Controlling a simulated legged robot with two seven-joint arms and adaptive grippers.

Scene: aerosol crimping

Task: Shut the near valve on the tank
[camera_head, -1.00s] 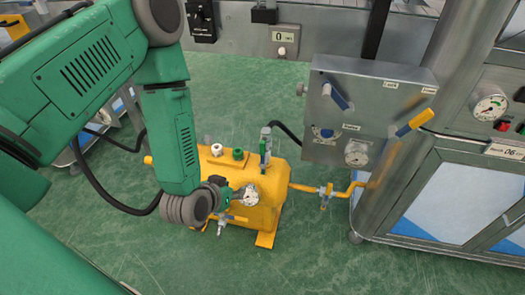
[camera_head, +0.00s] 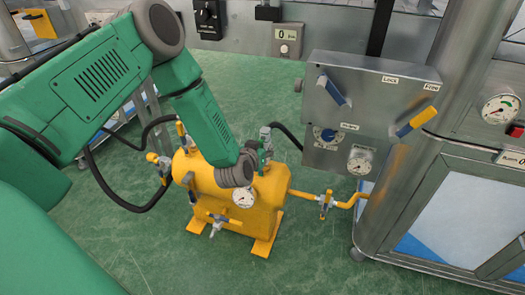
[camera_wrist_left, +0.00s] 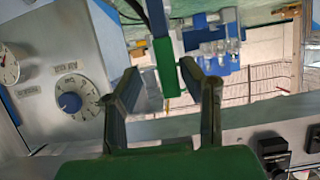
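The yellow tank (camera_head: 265,210) stands on the green floor. A small valve (camera_head: 217,222) sticks out low on its near side, clear of my gripper. Another valve (camera_head: 158,165) is at its left end. An upright grey and green fitting (camera_head: 265,142) stands on its top right. My left arm reaches over the tank, and its wrist hides most of the left gripper in the head view. In the left wrist view the left gripper (camera_wrist_left: 166,72) has its fingers apart. A green and blue part (camera_wrist_left: 163,62) shows between them; I cannot tell whether they touch it. My right gripper is not in view.
A pipe valve (camera_head: 325,202) sits right of the tank. A steel panel (camera_head: 370,85) with a blue lever, a yellow lever and dials stands behind it. A dark hose (camera_head: 120,190) curves left of the tank. The floor in front is clear.

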